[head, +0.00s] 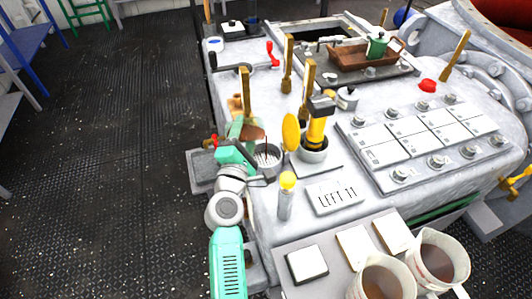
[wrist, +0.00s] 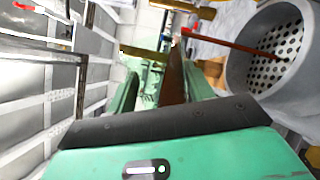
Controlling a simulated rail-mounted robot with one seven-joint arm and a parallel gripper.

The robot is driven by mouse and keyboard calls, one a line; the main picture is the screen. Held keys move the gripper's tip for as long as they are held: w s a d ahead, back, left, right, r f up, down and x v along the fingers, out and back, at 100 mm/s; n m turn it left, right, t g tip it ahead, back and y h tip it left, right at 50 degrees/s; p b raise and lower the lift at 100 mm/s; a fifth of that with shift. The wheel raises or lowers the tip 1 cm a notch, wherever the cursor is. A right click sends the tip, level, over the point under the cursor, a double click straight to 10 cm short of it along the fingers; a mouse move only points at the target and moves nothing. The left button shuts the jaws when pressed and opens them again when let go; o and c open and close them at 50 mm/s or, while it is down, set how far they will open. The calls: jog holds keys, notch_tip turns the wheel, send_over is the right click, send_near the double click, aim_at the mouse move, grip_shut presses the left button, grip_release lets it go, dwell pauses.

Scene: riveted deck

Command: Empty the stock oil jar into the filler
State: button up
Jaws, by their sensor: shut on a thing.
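My gripper (wrist: 165,95) is shut on the stock oil jar (wrist: 174,78), a glassy vessel with brown oil, largely hidden between the green fingers. In the head view the jar (head: 252,133) is tipped above and slightly left of the filler (head: 268,174), a grey cup with a perforated strainer inside. A thin dark red stream (head: 266,147) runs from the jar's lip down into the filler. In the wrist view, turned sideways, the stream (wrist: 235,46) reaches the strainer of the filler (wrist: 240,85). How much oil is left in the jar is unclear.
Upright brass levers (head: 288,65) stand behind the filler. A grey cup (head: 313,155) with a yellow-and-black item is to its right. A yellow-capped bottle (head: 286,200) and a "LEFT 11" plate (head: 336,197) are in front. Two jugs (head: 440,262) of brown liquid stand at bottom right.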

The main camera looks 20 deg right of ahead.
jog(key=shift+r+m, duration=0.25)
jog(key=shift+m, duration=0.25)
dwell(1.0)
jog(key=shift+s+d+f+m+h+b, duration=0.1)
jog(key=shift+f+m+h+b, duration=0.1)
jog(key=shift+m+b, duration=0.45)
jog(key=shift+d+f+m+h+b, duration=0.1)
jog(key=shift+f+m+b, duration=0.2)
jog(key=shift+b, duration=0.6)
dwell(1.2)
jog(key=shift+s+d+r+m+b, duration=0.15)
jog(key=shift+r+m+b, duration=0.15)
jog(key=shift+m+b, duration=0.35)
jog(key=shift+s+d+r+m+b, duration=0.1)
jog(key=shift+r+m+b, duration=0.25)
jog(key=shift+m, duration=0.45)
dwell(2.3)
